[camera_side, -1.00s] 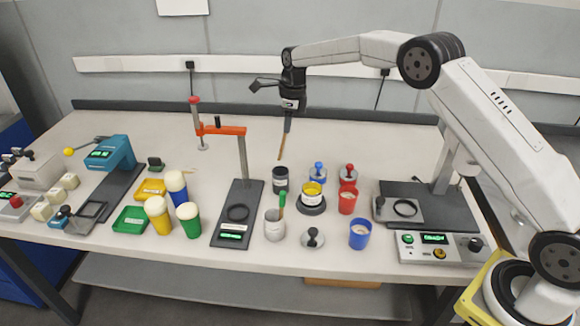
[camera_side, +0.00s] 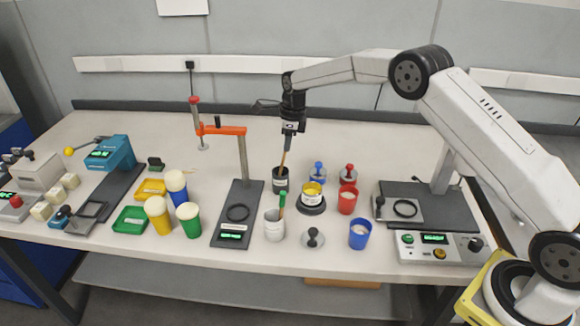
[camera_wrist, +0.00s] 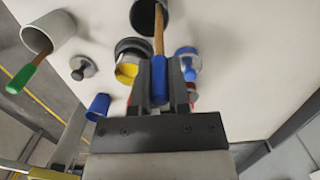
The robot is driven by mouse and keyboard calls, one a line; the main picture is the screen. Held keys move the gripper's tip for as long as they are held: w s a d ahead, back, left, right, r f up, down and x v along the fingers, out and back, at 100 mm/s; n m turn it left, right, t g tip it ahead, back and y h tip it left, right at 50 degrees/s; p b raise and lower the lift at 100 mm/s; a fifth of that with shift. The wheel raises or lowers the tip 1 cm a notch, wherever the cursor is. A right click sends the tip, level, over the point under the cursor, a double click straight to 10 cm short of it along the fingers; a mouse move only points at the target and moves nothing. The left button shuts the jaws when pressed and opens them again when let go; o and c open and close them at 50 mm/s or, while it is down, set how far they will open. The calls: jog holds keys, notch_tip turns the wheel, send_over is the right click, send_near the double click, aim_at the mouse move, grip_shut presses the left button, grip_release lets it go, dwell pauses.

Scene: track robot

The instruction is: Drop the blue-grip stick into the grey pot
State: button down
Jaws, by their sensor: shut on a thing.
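My gripper (camera_side: 289,138) points down and is shut on the blue grip of the stick (camera_wrist: 159,82), which sits between the two fingers in the wrist view. The stick's wooden shaft (camera_side: 284,160) hangs below, slightly tilted, with its lower end at or inside the mouth of a dark charcoal pot (camera_side: 280,187). In the wrist view the shaft also runs into this dark pot (camera_wrist: 144,18); its tip is hidden. A pale grey pot (camera_side: 274,231) stands nearer the front with a green-grip stick (camera_side: 282,202) in it; it also shows in the wrist view (camera_wrist: 58,28).
A yellow-topped tin (camera_side: 312,194), a red cup (camera_side: 347,203) and a blue cup (camera_side: 360,237) stand right of the pots. A black stand with an orange arm (camera_side: 222,130) rises to the left. The table behind the pots is clear.

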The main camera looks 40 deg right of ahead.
jog(key=c, duration=0.5)
grip_release()
jog(key=shift+r, duration=0.1)
jog(key=shift+s+d+r, duration=0.1)
jog(key=shift+r, duration=1.15)
jog(key=shift+s+d+r, duration=0.1)
jog(key=shift+s+r, duration=0.05)
jog(key=shift+r, duration=1.15)
jog(key=shift+s+d+r, duration=0.1)
jog(key=shift+r, duration=1.15)
jog(key=s+a+f+n, duration=0.1)
jog(key=s+n, duration=0.8)
jog(key=s, duration=0.2)
jog(key=s+f+n+t, duration=0.1)
jog(key=s+n, duration=0.8)
jog(key=s, duration=0.2)
jog(key=s+a+f+n+h, duration=0.1)
jog(key=s+n, duration=0.8)
jog(key=s, duration=0.2)
jog(key=shift+s+a+f+t, duration=0.25)
jog(key=shift+a+f+t, duration=0.05)
jog(key=shift+a, duration=0.05)
